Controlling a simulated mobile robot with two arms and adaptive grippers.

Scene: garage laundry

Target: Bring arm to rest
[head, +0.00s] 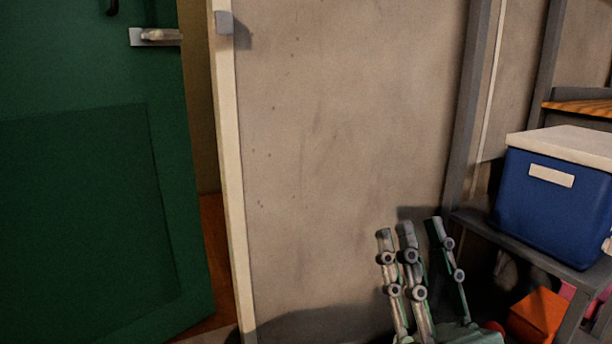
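My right gripper (415,230) shows at the bottom of the head view, right of centre. Its jointed fingers point upward. Two fingers stand on the left and one on the right, with a gap between them, so it is open. I see nothing held in it. It is in front of a bare beige wall panel (340,150). The gripper's base is cut off by the lower picture edge. My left gripper is not in view.
A green door (90,200) with a metal handle (158,37) stands ajar at the left, beside a pale frame post (232,180). At the right, a blue cooler with a white lid (555,195) sits on a grey shelf (530,260). An orange box (538,315) lies below.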

